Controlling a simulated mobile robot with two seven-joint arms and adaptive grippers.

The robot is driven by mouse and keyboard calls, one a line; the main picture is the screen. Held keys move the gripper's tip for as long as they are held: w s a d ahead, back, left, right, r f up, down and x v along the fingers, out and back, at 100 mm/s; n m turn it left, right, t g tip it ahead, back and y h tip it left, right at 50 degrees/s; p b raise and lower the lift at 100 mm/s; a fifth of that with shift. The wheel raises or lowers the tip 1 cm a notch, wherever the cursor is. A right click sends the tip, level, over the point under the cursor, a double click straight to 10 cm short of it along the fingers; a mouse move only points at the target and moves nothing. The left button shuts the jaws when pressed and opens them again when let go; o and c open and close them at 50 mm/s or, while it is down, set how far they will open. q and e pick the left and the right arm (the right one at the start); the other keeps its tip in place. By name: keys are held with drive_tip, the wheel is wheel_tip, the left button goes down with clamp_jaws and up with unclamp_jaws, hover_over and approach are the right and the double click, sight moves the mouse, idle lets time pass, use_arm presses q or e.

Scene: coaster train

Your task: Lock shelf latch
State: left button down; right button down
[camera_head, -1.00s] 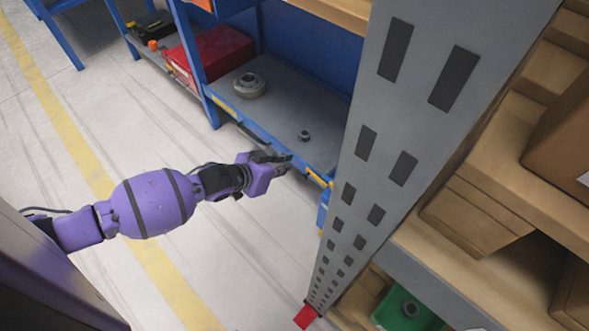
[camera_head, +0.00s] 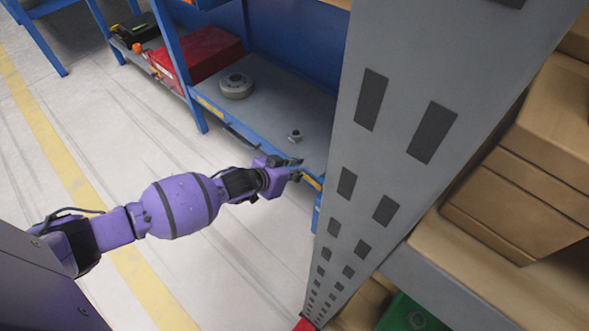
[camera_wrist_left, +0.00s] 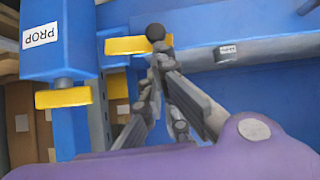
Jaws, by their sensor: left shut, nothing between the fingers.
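The blue shelf (camera_head: 275,120) stands beyond my left arm, with yellow marks along its front edge. In the left wrist view, a yellow bar (camera_wrist_left: 122,46) with a black round knob (camera_wrist_left: 155,32) lies just past my fingertips; it looks like the latch. My left gripper (camera_head: 297,166) is shut and empty at the shelf's front edge near the grey upright. It also shows in the left wrist view (camera_wrist_left: 158,58), its tips close to the knob; I cannot tell whether they touch. My right gripper is out of view.
A grey perforated upright (camera_head: 385,130) stands close on the right, with cardboard boxes (camera_head: 525,185) behind it. A red case (camera_head: 200,55) and a round metal part (camera_head: 236,86) sit on the blue shelf. A blue block labelled PROP (camera_wrist_left: 57,40) is beside the latch. The floor at left is clear.

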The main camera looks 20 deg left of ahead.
use_arm(q)
drive_tip(key=shift+w+a+f, duration=0.1)
drive_tip(key=shift+a+f, duration=0.05)
drive_tip(key=shift+f, duration=0.3)
drive_tip(key=shift+w+a+f, duration=0.1)
drive_tip(key=shift+a+f, duration=0.05)
drive_tip(key=shift+f, duration=0.25)
drive_tip(key=shift+s, duration=0.1)
drive_tip(key=v, duration=1.2)
drive_tip(key=shift+a, duration=0.1)
